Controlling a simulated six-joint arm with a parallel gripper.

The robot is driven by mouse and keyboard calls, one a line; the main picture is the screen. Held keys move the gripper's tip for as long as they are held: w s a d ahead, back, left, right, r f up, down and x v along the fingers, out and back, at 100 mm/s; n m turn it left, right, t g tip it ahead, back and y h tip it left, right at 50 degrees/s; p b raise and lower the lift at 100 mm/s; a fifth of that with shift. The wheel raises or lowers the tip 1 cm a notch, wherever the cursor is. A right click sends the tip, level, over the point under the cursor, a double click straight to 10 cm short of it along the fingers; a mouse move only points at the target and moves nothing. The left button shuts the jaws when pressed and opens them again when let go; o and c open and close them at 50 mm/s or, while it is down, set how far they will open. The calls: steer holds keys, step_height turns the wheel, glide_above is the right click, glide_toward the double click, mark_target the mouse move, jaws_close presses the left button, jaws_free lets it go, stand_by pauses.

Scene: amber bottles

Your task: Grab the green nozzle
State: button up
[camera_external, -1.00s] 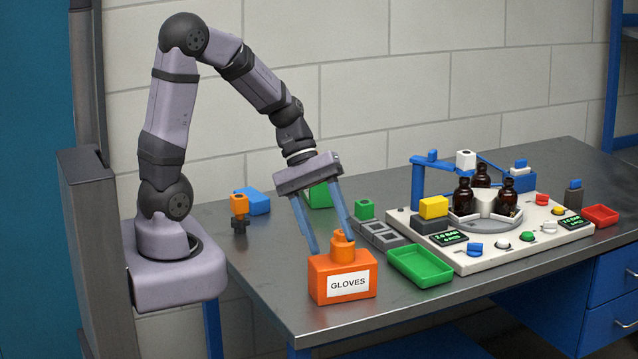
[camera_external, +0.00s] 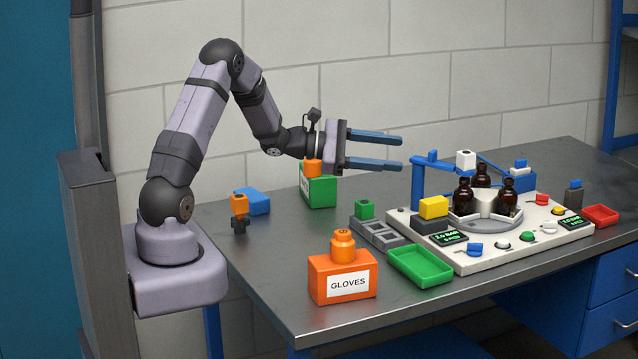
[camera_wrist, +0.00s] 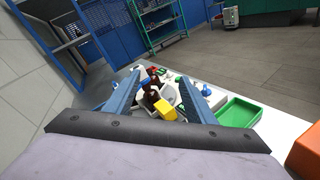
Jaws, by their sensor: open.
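The likely green nozzle (camera_external: 364,209) is a small green block in the grey slotted holder (camera_external: 379,236), left of the white station. I cannot pick it out in the wrist view. My gripper (camera_external: 400,153) is open and empty, its two blue fingers held level and pointing right, well above the bench. The fingertips are above and to the right of the green block. In the wrist view the spread fingers (camera_wrist: 160,76) frame the amber bottles and a yellow block.
The station (camera_external: 480,256) carries amber bottles (camera_external: 463,196), a blue arm post (camera_external: 417,186) and a yellow block (camera_external: 433,207). A green tray (camera_external: 421,265), orange GLOVES box (camera_external: 343,277) and green box (camera_external: 318,191) stand nearby.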

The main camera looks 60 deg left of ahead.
mark_target(358, 210)
steer(key=s+a+f+n+y+b, duration=0.1)
steer(key=a+f+n+y+b, duration=0.1)
steer(key=a+f+n+b, duration=0.1)
steer(key=s+a+f+n+t+y+b, duration=0.1)
steer(key=a+f+n+y+b, duration=0.1)
steer(key=f+b, duration=0.3)
steer(key=a+f+n+y+b, duration=0.2)
steer(key=a+f+n+b, duration=0.2)
steer(key=f, duration=0.4)
steer(key=shift+s+a+t+y+b, duration=0.3)
steer(key=shift+s+a+y+b, duration=0.1)
steer(key=shift+a+b, duration=0.05)
steer(key=f+b, duration=0.1)
steer(key=b, duration=0.1)
steer(key=n+b, duration=0.1)
steer(key=b, duration=0.1)
steer(key=shift+a+f+n+t, duration=0.25)
steer(key=shift+f+n+t, duration=0.05)
steer(key=shift+f+t, duration=0.1)
steer(key=shift+a+f+n+t+y+b, duration=0.1)
steer(key=shift+f+n+t+y+b, duration=0.25)
steer(key=shift+b, duration=0.75)
steer(key=shift+r, duration=0.1)
steer(key=shift+r, duration=0.1)
